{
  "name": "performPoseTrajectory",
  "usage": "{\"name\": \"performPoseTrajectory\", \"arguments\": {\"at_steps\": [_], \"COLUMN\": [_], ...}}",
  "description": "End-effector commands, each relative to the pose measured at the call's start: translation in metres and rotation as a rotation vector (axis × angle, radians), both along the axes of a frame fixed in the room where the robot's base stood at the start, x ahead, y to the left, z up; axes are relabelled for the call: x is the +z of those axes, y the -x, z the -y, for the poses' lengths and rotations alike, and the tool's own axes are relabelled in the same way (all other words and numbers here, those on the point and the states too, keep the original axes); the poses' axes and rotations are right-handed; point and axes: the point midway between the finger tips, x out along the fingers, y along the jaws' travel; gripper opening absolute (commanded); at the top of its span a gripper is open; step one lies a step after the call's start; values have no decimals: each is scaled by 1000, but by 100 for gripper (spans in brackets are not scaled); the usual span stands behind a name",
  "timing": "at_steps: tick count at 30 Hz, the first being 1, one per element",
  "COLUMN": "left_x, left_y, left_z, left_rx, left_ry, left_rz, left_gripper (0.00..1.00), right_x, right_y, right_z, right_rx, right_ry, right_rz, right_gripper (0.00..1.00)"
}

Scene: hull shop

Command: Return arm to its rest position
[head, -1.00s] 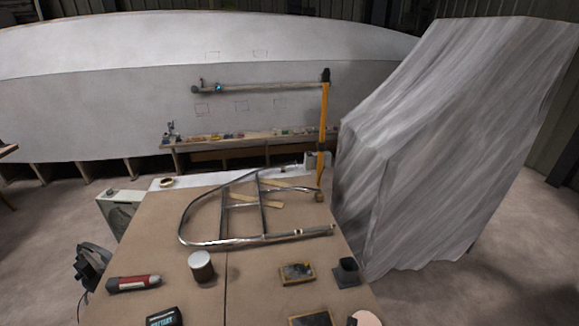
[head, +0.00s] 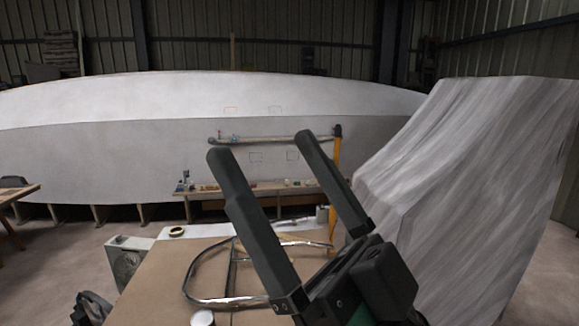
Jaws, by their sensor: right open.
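My right gripper (head: 262,150) is raised in front of the camera in the head view. Its two long black fingers point up and to the left, spread wide apart with nothing between them. The gripper body covers the right part of the workbench (head: 165,275) and part of the bent metal tube frame (head: 205,301) lying on it. My left gripper is not in view.
A white hull (head: 90,160) spans the back, with a low shelf of small items (head: 280,188) before it. A grey draped shape (head: 470,200) stands close on the right. A tape roll (head: 177,231) and a white-topped can (head: 203,318) are on the bench.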

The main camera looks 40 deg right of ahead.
Motion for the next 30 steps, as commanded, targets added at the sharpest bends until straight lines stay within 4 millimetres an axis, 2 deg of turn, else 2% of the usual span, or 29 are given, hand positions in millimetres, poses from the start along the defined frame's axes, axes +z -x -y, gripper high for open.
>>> {"name": "performPoseTrajectory", "arguments": {"at_steps": [3, 10, 13, 17, 21, 24, 27, 30], "left_x": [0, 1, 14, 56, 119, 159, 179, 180], "left_y": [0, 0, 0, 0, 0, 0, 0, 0], "left_z": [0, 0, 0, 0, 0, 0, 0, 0], "left_rx": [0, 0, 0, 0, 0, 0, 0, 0], "left_ry": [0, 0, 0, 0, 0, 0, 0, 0], "left_rz": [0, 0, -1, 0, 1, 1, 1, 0], "left_gripper": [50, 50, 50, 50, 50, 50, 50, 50], "right_x": [0, 1, 14, 55, 119, 158, 178, 179], "right_y": [0, -1, -1, -1, -1, -1, -1, -1], "right_z": [8, 8, 8, 8, 8, 8, 8, 8], "right_rx": [-73, -72, -71, -70, -70, -69, -69, -69], "right_ry": [12, 12, 11, 11, 11, 11, 11, 11], "right_rz": [-21, -24, -24, -24, -24, -24, -24, -24], "right_gripper": [100, 100, 100, 100, 100, 100, 100, 100]}}
